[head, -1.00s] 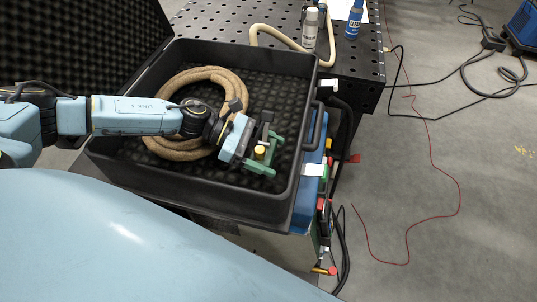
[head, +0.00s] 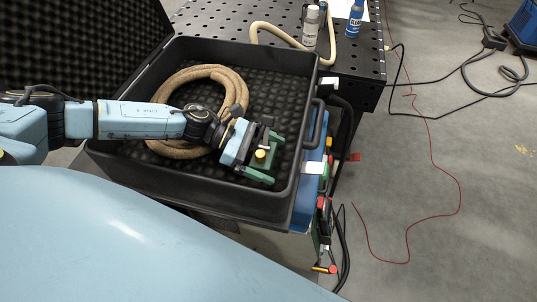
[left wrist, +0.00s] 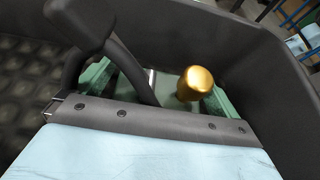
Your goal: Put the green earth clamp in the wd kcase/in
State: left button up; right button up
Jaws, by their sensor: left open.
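The green earth clamp (head: 262,172) with its brass knob sits inside the open black case (head: 190,191), near its front right corner. My left gripper (head: 257,148) is open and right at the clamp, partly covering it. In the left wrist view the green clamp (left wrist: 133,82) shows behind the gripper body, with the brass knob (left wrist: 197,82) standing up from it. My right gripper is not in view.
A coiled tan hose (head: 161,106) lies in the case, under my left arm. The case lid (head: 70,30) stands open at the left. A perforated black table (head: 365,62) behind holds a white can (head: 311,28) and a blue bottle (head: 354,20). Cables lie on the floor at right.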

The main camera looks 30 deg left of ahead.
pick_arm(q)
jog(key=shift+r, duration=0.1)
jog(key=shift+r, duration=0.15)
jog(key=b+v, duration=0.2)
jog(key=v, duration=0.8)
jog(key=shift+s+a+b, duration=0.1)
jog(key=shift+a+b, duration=0.25)
jog(key=shift+a, duration=0.05)
jog(key=shift+s+a+r, duration=0.15)
jog(key=shift+a+r, duration=0.15)
jog(key=shift+a, duration=0.2)
